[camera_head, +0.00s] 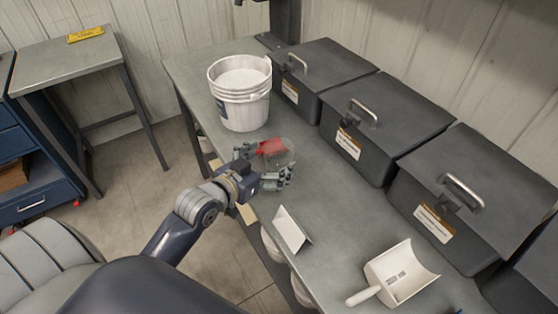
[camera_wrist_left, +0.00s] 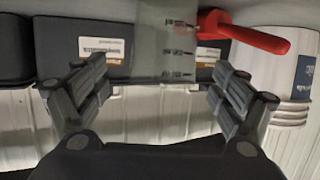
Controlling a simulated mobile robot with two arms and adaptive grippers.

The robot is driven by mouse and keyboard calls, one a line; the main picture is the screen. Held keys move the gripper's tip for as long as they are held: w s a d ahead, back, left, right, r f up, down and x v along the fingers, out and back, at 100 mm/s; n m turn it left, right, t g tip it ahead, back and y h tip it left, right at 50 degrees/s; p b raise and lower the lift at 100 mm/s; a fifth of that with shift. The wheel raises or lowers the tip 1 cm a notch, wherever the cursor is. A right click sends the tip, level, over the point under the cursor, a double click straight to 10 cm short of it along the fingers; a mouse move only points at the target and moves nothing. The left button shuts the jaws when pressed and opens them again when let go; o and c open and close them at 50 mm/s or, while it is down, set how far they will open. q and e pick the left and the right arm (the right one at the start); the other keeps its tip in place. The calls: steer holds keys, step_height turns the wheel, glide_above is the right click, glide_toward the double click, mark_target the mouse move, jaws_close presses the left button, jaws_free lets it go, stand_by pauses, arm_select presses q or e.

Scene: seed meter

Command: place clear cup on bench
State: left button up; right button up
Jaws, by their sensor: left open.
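The clear cup (camera_head: 285,150) is see-through, with a red part, and appears to stand on the grey bench (camera_head: 232,155) in front of the white bucket. In the left wrist view the clear cup (camera_wrist_left: 160,45) shows dark markings and a red handle (camera_wrist_left: 250,33) pointing right. My left gripper (camera_head: 264,166) is open at the near side of the cup. In the left wrist view the fingers of my left gripper (camera_wrist_left: 158,88) are spread wide, with gaps between them and the cup. Part of the cup is hard to make out in the head view. My right gripper is not in view.
A white bucket (camera_head: 240,108) stands behind the cup. Black lidded bins (camera_head: 385,120) line the wall side. A folded white card (camera_head: 291,230) and a white scoop (camera_head: 400,273) are on the nearer bench. A side table (camera_head: 68,60) with a yellow item (camera_head: 86,34) stands left.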

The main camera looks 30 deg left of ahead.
mark_target(286, 149)
arm_select(q)
steer(key=x, duration=0.3)
steer(key=p+x, duration=0.1)
steer(key=x, duration=0.1)
steer(key=shift+a+f, duration=0.2)
steer(key=shift+f, duration=0.1)
steer(key=shift+s, duration=0.15)
steer(key=c, duration=1.1)
steer(key=shift+r, duration=0.15)
